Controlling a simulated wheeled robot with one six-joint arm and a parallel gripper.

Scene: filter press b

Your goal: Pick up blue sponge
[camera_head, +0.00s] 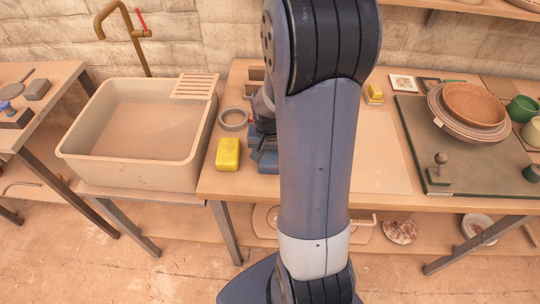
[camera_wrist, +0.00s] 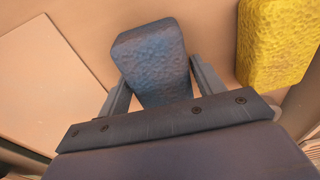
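The blue sponge (camera_wrist: 158,62) lies on the table in the wrist view, with its near end between my two fingers. My gripper (camera_wrist: 160,88) is open around that end. One finger is on each side, with a narrow gap at the left finger; the right finger is very close to the sponge, and I cannot tell if it touches. In the head view, my gripper (camera_head: 262,140) points down over the blue sponge (camera_head: 268,163) near the table's front edge. My arm and gripper hide part of the sponge there.
A yellow sponge (camera_head: 228,154) lies close to the left, and also shows in the wrist view (camera_wrist: 280,40). A grey ring (camera_head: 233,119) lies behind it. A sink (camera_head: 190,150) stands at the left. Stacked bowls (camera_head: 473,104) stand on a dark board (camera_head: 422,146) at the right.

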